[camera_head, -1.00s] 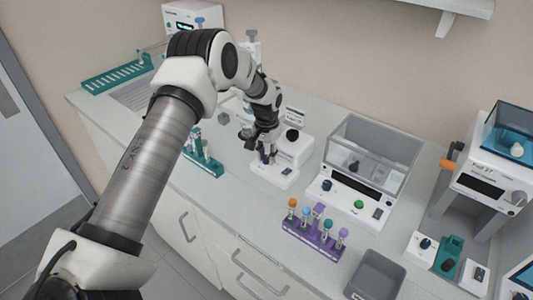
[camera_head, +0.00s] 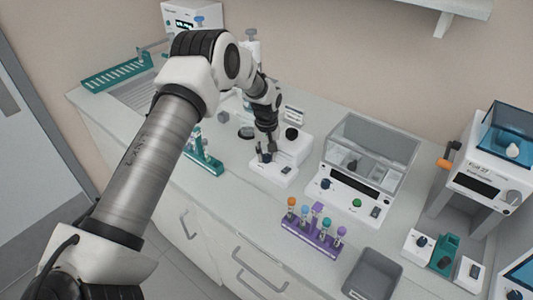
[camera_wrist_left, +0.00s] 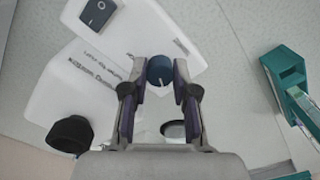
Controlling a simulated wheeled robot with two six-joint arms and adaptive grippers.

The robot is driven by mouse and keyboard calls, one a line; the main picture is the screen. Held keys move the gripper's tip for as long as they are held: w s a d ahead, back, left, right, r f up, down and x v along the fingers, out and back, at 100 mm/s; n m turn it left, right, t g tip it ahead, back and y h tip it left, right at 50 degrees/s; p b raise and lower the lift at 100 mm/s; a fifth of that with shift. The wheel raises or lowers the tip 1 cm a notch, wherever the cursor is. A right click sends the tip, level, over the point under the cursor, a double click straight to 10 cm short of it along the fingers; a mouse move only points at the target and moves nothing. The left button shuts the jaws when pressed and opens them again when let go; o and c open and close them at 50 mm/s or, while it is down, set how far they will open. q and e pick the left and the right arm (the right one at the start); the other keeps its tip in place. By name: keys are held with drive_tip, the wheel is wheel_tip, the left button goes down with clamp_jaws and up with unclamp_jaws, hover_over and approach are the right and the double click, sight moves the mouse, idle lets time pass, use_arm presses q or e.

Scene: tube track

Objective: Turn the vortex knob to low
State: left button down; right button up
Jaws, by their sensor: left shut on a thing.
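The vortex mixer (camera_head: 290,150) is a white unit with a black cup (camera_head: 292,134) on top and a low front part. Its blue knob (camera_wrist_left: 160,70) has a white pointer line and sits between my left fingertips in the left wrist view. My left gripper (camera_wrist_left: 160,82) is shut on the knob from above, one finger on each side. In the head view my left gripper (camera_head: 267,153) reaches down to the front part of the mixer and hides most of the knob. A black rocker switch (camera_wrist_left: 97,14) is beside the knob. My right gripper is not in view.
A teal rack (camera_head: 204,163) stands left of the mixer. A lidded white device (camera_head: 362,165) stands to its right. A purple tube rack (camera_head: 313,235) and a grey bin (camera_head: 374,276) are at the front. A teal rack part (camera_wrist_left: 289,75) is near my wrist.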

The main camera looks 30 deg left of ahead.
sight(267, 156)
use_arm(q)
drive_tip(key=shift+s+f, duration=0.15)
drive_tip(key=shift+f, duration=0.05)
drive_tip(key=c, duration=1.2)
unclamp_jaws()
drive_tip(key=r, duration=1.2)
drive_tip(key=shift+w, duration=0.2)
